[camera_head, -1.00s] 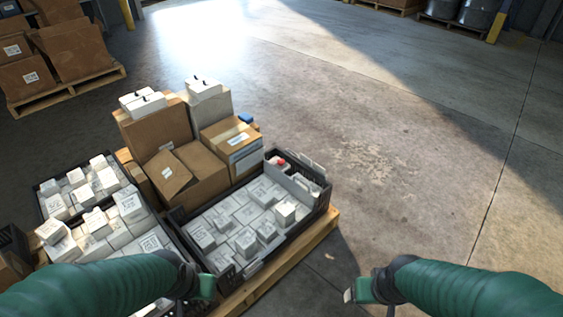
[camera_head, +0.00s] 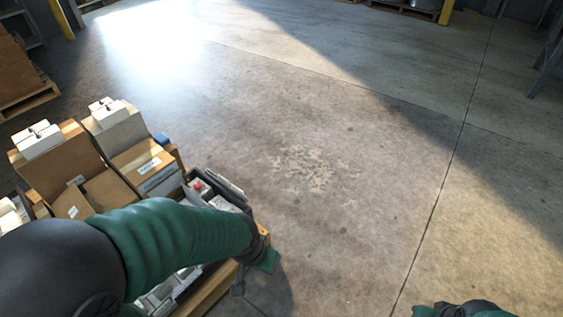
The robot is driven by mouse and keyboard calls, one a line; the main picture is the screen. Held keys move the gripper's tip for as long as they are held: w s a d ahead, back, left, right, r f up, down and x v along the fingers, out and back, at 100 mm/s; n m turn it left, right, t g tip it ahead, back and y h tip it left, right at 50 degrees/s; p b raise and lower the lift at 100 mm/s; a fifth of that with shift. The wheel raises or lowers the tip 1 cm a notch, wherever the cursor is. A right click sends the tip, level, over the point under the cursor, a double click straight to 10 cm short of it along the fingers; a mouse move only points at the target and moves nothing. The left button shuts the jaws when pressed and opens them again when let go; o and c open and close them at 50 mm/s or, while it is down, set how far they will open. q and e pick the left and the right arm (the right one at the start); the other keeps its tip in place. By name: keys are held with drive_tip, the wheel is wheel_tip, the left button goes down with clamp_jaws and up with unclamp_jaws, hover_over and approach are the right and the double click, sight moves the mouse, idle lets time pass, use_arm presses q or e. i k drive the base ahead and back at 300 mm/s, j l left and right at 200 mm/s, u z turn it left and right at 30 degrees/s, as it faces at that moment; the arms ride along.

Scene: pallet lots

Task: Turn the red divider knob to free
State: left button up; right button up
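The red knob (camera_head: 197,184) shows as a small red spot at the far end of the black crate (camera_head: 226,190), beside a grey divider panel (camera_head: 231,187). Which way the knob is turned is too small to tell. My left gripper (camera_head: 256,270) hangs past the pallet's right edge, to the right of and nearer than the knob, apart from it. Its fingers are too small and dark to read. My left arm hides most of the crate and its white boxes. My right gripper (camera_head: 424,311) is only partly in view at the bottom edge, far from the crate.
Cardboard boxes (camera_head: 62,160) with white cartons on top stand on the pallet left of the crate. The wooden pallet edge (camera_head: 212,290) shows under my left arm. The concrete floor (camera_head: 340,190) to the right is clear.

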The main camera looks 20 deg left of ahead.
sight(198, 185)
drive_tip(key=i+l+z, duration=0.15)
drive_tip(key=i, duration=0.3)
drive_tip(key=i+l+z, duration=0.15)
drive_tip(key=i, duration=0.3)
drive_tip(key=i+u, duration=0.2)
drive_tip(key=u, duration=0.25)
drive_tip(key=i+u, duration=0.2)
drive_tip(key=u, duration=0.25)
drive_tip(key=i+l+u, duration=0.15)
drive_tip(key=u, duration=0.35)
drive_tip(key=i+u, duration=0.15)
drive_tip(key=u, duration=0.25)
drive_tip(key=i+u, duration=0.15)
drive_tip(key=u, duration=0.3)
drive_tip(key=i+u, duration=0.15)
drive_tip(key=u, duration=0.25)
drive_tip(key=i+l+u, duration=0.15)
drive_tip(key=u, duration=0.3)
drive_tip(key=i+l+u, duration=0.1)
drive_tip(key=u, duration=0.3)
